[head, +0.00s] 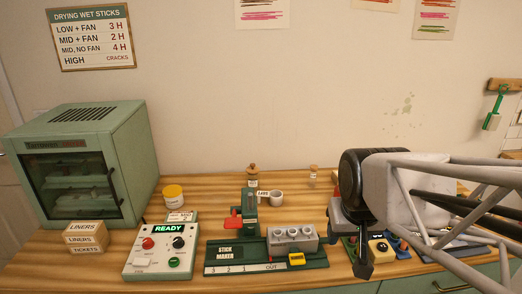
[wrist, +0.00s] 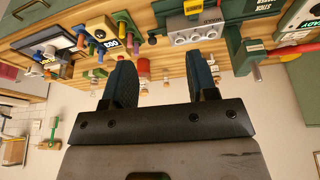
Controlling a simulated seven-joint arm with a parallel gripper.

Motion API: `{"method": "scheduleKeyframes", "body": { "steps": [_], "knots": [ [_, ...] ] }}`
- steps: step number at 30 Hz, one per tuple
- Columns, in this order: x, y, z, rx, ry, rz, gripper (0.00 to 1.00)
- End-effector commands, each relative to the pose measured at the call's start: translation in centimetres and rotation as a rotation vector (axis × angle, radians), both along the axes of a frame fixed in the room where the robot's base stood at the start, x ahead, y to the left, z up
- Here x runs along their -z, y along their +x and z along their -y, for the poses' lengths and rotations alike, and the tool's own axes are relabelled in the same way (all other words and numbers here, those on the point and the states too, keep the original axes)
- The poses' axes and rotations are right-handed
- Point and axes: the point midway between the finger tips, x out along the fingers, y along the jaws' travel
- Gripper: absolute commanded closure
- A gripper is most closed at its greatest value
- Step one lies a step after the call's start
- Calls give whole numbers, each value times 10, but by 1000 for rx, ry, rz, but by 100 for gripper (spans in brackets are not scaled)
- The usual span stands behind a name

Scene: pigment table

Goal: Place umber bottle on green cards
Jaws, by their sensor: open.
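My gripper (head: 364,268) hangs over the right part of the bench in the head view. In the wrist view its two dark fingers are apart, with nothing held between them (wrist: 162,78). A small corked bottle (head: 313,177) stands at the back of the bench, left of my arm. Another brown-topped bottle (head: 252,172) stands behind the stick maker. Small bottles (wrist: 143,68) also show beyond the fingers in the wrist view. I cannot tell which bottle is umber. I cannot make out the green cards for certain; my arm hides part of the right side.
The green stick maker (head: 225,254) with a grey mould block (head: 292,238) lies left of my gripper. A white cup (head: 276,198), yellow-lidded jar (head: 173,194), control box (head: 160,250) and drying oven (head: 85,160) stand farther left. A yellow block (head: 379,247) sits close beside my gripper.

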Motion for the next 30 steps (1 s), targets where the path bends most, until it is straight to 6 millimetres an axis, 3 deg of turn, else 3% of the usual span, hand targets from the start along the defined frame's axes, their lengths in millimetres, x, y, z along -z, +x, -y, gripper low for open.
{"method": "scheduleKeyframes", "body": {
  "steps": [3, 9, 30],
  "knots": [
    [2, -34, -14, -33, 6, -49, 47],
    [6, -63, -23, -59, 10, -97, 47],
    [7, -67, -24, -62, 11, -104, 47]
  ]
}}
